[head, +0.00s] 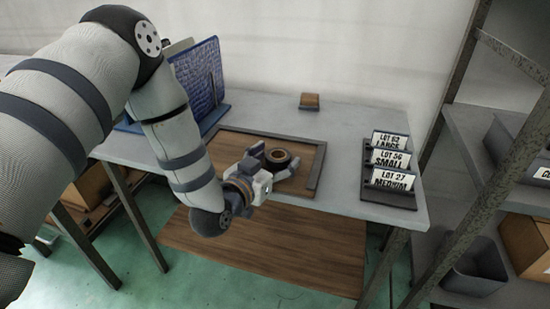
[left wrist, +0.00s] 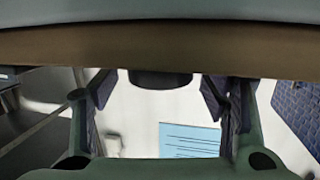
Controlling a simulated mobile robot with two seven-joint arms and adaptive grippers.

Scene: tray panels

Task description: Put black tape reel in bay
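The black tape reel (head: 285,154), a dark ring with a brownish inner ring, sits on the brown, dark-edged tray (head: 228,148) on the table. It also shows as a dark shape in the left wrist view (left wrist: 160,80), which looks upside down. My left gripper (head: 277,165) is open, low over the tray, with its fingers toward the reel. In the left wrist view the reel appears between the two spread fingers; contact is not clear. A dark holder (head: 383,195) at the table's right has bays behind cards reading LOT 62 LARGE, LOT 56 SMALL and LOT 27 MEDIUM. My right gripper is not in view.
A small brown block (head: 309,101) lies at the back of the table. A blue panel (head: 201,80) stands behind my left arm. A metal rack (head: 465,140) with bins stands at the right. Grey tabletop (head: 340,165) is clear between tray and holder.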

